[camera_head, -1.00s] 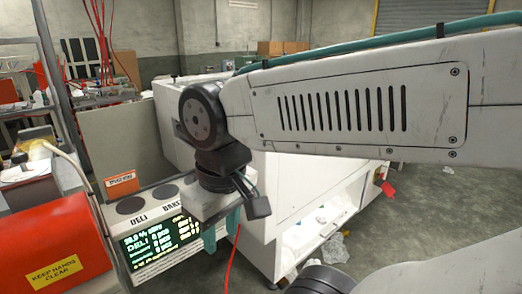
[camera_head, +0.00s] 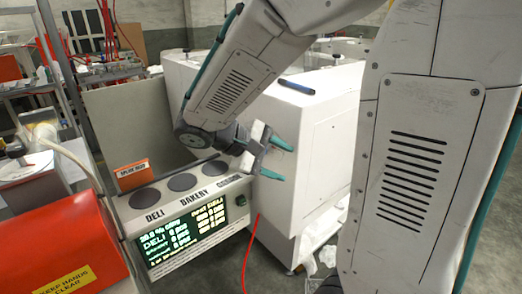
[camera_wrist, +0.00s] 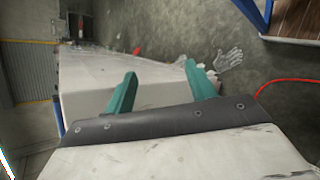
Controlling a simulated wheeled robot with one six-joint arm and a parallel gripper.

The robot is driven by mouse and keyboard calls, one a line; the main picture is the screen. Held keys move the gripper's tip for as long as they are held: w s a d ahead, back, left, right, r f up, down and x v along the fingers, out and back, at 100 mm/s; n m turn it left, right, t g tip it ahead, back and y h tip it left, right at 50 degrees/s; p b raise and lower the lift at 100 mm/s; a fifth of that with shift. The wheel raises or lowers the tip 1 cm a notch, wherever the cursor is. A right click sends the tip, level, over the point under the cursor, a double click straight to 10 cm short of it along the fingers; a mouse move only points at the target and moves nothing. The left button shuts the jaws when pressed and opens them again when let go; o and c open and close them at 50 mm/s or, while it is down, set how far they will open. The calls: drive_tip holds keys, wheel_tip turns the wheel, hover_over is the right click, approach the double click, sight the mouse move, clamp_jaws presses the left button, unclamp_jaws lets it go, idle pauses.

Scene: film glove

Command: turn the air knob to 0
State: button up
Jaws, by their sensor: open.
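I cannot make out an air knob in either current view. The white control panel (camera_head: 150,219) has three dark round discs, the words DELI and BAKERY, and a lit green-text display (camera_head: 185,232). A small green switch (camera_head: 240,200) sits at its right end. My gripper (camera_head: 281,160) is above and right of the panel, in front of the white machine body, with its teal fingers pointing right. It is open and empty. In the wrist view, my gripper (camera_wrist: 160,72) shows its two fingers spread apart with nothing between them.
A red box (camera_head: 62,235) with a yellow KEEP HANDS CLEAR label is at left. A white machine cabinet (camera_head: 310,120) stands behind my gripper. A red hose (camera_head: 248,262) hangs below the panel. A clear glove shape (camera_wrist: 228,59) lies on the concrete floor.

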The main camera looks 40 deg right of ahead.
drive_tip(key=w+f+n+t+h, duration=0.2)
drive_tip(key=w+f+n+h, duration=0.15)
drive_tip(key=w, duration=0.45)
drive_tip(key=w+f+n+t+h, duration=0.2)
drive_tip(key=w+f+t+h, duration=0.15)
drive_tip(key=w, duration=0.35)
drive_tip(key=shift+g+h, duration=0.35)
drive_tip(key=shift+h, duration=0.05)
drive_tip(key=d, duration=0.6)
drive_tip(key=shift+w+d+r, duration=0.1)
drive_tip(key=shift+w+d, duration=0.05)
drive_tip(key=shift+d, duration=0.25)
drive_tip(key=c, duration=1)
